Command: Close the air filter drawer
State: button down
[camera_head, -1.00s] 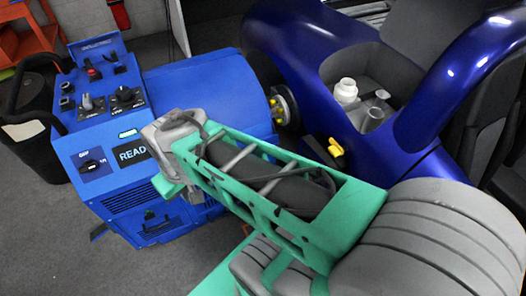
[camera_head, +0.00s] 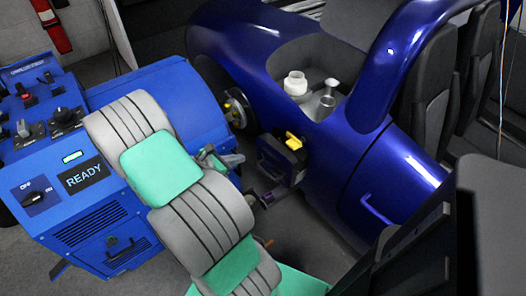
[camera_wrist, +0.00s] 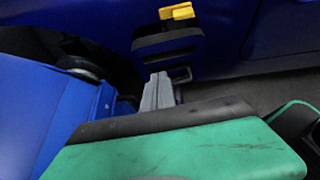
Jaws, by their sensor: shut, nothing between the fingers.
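A dark box with a yellow top piece (camera_head: 283,152) stands at the side of the blue car body. It also shows in the wrist view (camera_wrist: 166,45), with a small loop-like bracket (camera_wrist: 181,74) under it. A black-handled panel (camera_head: 126,252) sits below vent slots on the blue machine. I cannot tell for sure which of these is the air filter drawer. My gripper (camera_wrist: 158,80) is shut and empty, its grey fingers pointing at the lower part of the dark box, close to the bracket. Contact cannot be told.
The blue dynamometer (camera_head: 165,95) with its READY display stands at the left, with a hub (camera_head: 236,108) facing the car. The blue car body (camera_head: 345,165) fills the right, with a white bottle (camera_head: 295,83) in its open bay. The gap between them is narrow.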

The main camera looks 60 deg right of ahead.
jog(key=b, duration=0.2)
send_near(269, 148)
notch_tip(269, 148, down, 4)
jog(key=d, duration=0.1)
jog(key=s+d, duration=0.2)
jog(key=shift+d+r+b, duration=0.15)
jog(key=shift+d+b, duration=0.15)
jog(key=shift+d, duration=0.1)
jog(key=shift+s+d+r, duration=0.1)
jog(key=shift+d, duration=0.55)
